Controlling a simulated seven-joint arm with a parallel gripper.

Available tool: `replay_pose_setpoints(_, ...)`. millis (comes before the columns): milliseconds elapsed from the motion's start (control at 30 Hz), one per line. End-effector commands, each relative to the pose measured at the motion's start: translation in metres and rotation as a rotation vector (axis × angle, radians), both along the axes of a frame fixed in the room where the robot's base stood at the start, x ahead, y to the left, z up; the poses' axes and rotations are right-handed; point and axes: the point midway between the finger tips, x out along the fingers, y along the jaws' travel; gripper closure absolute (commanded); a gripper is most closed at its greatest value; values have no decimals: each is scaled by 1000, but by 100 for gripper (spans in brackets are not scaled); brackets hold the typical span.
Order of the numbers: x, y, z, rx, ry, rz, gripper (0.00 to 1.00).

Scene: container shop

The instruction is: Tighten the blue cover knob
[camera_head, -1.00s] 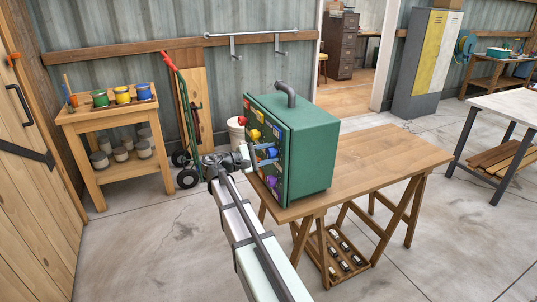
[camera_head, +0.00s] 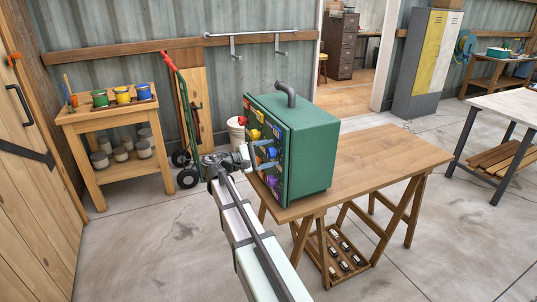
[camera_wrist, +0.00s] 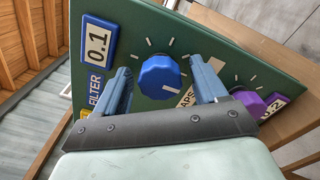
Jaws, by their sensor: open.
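The blue cover knob (camera_wrist: 161,77) sits on the front panel of a green box (camera_head: 306,160). In the wrist view its white mark lies at its lower right, and white ticks ring it on the panel. My gripper (camera_wrist: 160,66) is open, with one finger on each side of the knob. A gap shows between the knob and each finger, clearer on the left. In the head view my gripper (camera_head: 264,156) reaches the panel from the left, and the knob shows partly beside the fingers.
A purple knob (camera_wrist: 246,103) is close to the right finger. A blue "0.1" label (camera_wrist: 97,44) is at the left. The box stands on a wooden table (camera_head: 385,155), bare on its right side. A paint shelf (camera_head: 117,115) and red-handled hand truck (camera_head: 178,110) stand to the left.

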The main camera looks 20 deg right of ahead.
Motion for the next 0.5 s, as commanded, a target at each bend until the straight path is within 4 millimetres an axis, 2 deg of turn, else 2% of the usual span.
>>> replay_pose_setpoints(233, 1, 25, 0, 0, 0, 2, 29)
replay_pose_setpoints(500, 1, 78, 0, 0, 0, 4, 29)
